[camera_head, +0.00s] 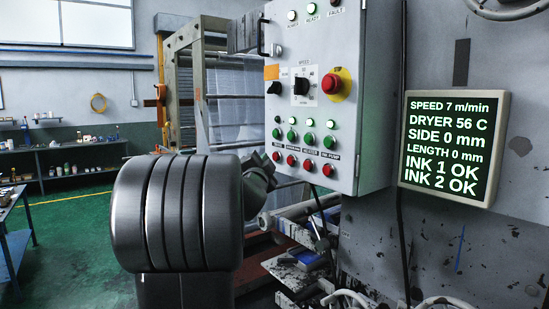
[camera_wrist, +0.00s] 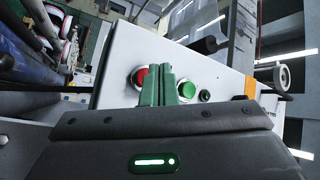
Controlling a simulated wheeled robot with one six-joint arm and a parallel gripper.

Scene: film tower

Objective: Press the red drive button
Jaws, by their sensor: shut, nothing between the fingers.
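The grey control panel (camera_head: 350,90) has a bottom row of several red buttons under a row of green ones. In the wrist view a red button (camera_wrist: 139,77) and a green button (camera_wrist: 187,89) show close up. My gripper (camera_wrist: 159,72) is shut and empty, its green fingers together in front of the panel. They cover part of the red button's right side; I cannot tell whether they touch. In the head view my arm hides most of the gripper.
A large red emergency button (camera_head: 331,83) on a yellow base and a black selector knob (camera_head: 301,87) sit higher on the panel. A display screen (camera_head: 447,146) reads speed 7 m/min. Cluttered machine parts (camera_head: 306,259) lie below the panel. Green floor shows at left.

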